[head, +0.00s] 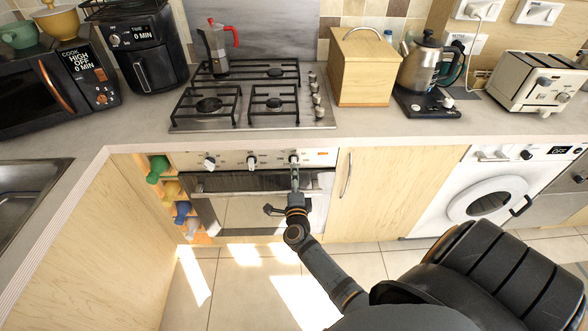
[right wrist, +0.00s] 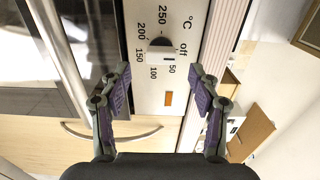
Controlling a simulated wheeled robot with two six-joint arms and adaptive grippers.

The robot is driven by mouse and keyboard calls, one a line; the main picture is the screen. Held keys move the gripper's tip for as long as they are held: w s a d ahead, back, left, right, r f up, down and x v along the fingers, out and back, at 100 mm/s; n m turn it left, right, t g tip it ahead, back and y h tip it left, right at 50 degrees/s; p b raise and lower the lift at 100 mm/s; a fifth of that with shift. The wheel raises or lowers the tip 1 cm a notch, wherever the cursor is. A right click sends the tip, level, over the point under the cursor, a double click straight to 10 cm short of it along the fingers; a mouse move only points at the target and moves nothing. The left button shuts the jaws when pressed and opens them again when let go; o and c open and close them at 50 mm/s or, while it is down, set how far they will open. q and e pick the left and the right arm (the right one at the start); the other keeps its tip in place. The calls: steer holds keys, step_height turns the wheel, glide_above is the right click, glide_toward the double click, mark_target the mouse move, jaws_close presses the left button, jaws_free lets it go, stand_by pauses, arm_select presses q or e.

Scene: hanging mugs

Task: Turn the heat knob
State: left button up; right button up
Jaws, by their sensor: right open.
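The heat knob (head: 293,159) is the rightmost of three knobs on the oven's white front panel. In the right wrist view the dark, silver-faced knob (right wrist: 160,48) sits beside a scale with °C, "off" and numbers from 50 to 250. My right gripper (head: 294,178) is open in front of it. Its two purple-padded fingers (right wrist: 160,72) show in the wrist view on either side below the knob, apart from it and with nothing between them. The oven (head: 250,183) has its door shut. My left gripper is not in view.
Two more knobs, the middle one (head: 251,161) and the left one (head: 209,163), sit on the panel. The oven door handle (head: 225,173) runs below. The counter edge (head: 400,141) overhangs above, and a cabinet handle (head: 346,175) is to the right.

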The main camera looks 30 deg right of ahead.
steer(key=v, duration=0.7)
